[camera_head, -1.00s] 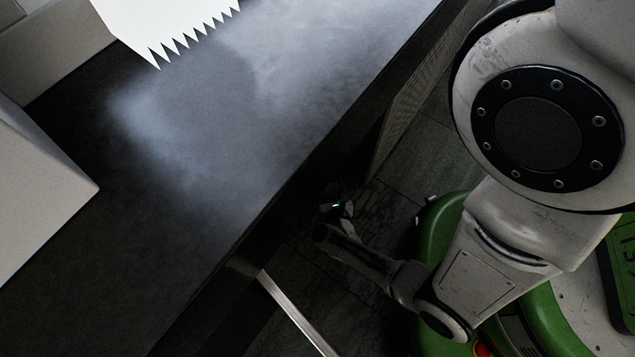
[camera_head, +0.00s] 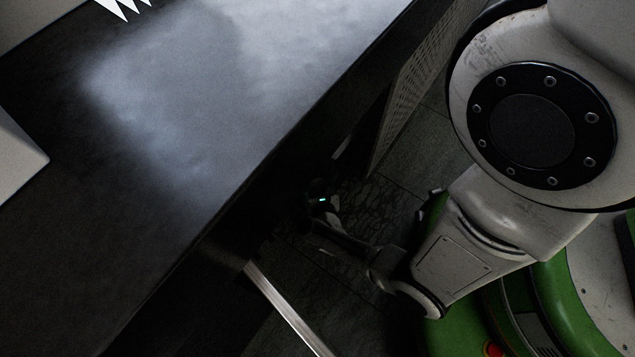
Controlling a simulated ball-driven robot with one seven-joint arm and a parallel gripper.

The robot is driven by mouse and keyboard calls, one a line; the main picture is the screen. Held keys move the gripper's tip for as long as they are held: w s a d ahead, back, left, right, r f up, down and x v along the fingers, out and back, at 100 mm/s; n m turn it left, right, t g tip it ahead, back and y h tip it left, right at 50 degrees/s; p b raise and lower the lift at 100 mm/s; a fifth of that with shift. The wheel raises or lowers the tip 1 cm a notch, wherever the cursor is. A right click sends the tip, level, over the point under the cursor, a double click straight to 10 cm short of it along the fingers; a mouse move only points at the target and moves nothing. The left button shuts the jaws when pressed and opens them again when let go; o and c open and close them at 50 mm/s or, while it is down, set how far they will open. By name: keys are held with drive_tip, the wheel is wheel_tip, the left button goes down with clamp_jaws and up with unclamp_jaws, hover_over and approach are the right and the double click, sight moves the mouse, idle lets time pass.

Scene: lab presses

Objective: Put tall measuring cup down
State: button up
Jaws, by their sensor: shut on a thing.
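My gripper (camera_head: 319,190) is small and dark at the end of my arm, low beside the counter's front edge, with a small cyan light at the wrist. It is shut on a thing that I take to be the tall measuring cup. The cup's outline is lost in the dark, and its tilt cannot be told. The fingers are too dim to make out clearly.
A dark counter top (camera_head: 190,110) with a bright lit patch fills the left and is bare there. A white box corner (camera_head: 15,160) is at the left edge, a white jagged shape (camera_head: 122,6) at the top. A perforated panel (camera_head: 410,85) stands below the counter edge.

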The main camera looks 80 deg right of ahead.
drive_tip(key=shift+f, duration=0.15)
drive_tip(key=o, duration=1)
drive_tip(key=shift+o, duration=0.2)
drive_tip(key=shift+r, duration=0.3)
drive_tip(key=p+v, duration=0.3)
drive_tip(key=v, duration=0.9)
drive_tip(key=shift+f, duration=0.1)
